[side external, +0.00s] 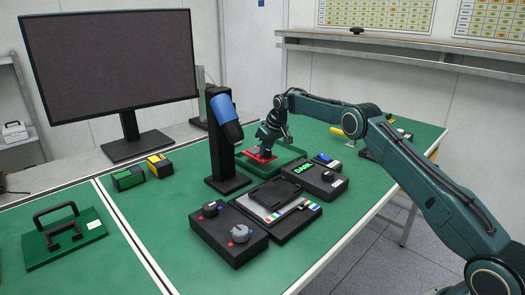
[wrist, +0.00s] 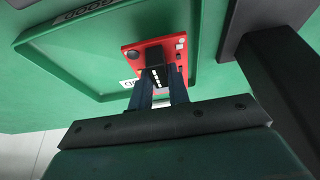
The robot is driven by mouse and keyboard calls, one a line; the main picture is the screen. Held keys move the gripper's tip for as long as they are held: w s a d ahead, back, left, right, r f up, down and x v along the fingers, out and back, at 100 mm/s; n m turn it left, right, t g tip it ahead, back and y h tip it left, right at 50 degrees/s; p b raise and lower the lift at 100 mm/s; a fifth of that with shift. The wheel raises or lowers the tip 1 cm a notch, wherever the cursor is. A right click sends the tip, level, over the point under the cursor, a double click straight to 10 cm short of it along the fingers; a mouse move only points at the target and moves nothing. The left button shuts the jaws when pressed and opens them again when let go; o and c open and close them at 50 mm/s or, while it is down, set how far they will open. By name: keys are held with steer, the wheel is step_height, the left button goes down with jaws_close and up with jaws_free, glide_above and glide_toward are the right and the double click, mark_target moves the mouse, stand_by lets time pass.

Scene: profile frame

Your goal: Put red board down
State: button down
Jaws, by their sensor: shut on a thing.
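The red board (wrist: 157,58) is a small flat red plate with dark and light round parts and a black block with white marks. My gripper (wrist: 162,88) is shut on the black block of the board. In the side external view the red board (side external: 258,154) shows under my gripper (side external: 266,148), at the green tray (side external: 287,168). In the wrist view the board overlaps the raised rim of the green tray (wrist: 85,62). I cannot tell whether the board touches the tray.
A black stand (side external: 222,150) with a blue-and-black tool rises just left of my gripper. Black control boxes (side external: 228,235) and a black fixture (side external: 275,197) stand in front. A monitor (side external: 110,65) is at the back left.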

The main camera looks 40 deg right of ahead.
mark_target(266, 157)
steer(key=shift+f, duration=1.65)
steer(key=shift+f, duration=0.15)
steer(key=c, duration=1.3)
jaws_free()
steer(key=shift+c, duration=0.2)
steer(key=v, duration=1.2)
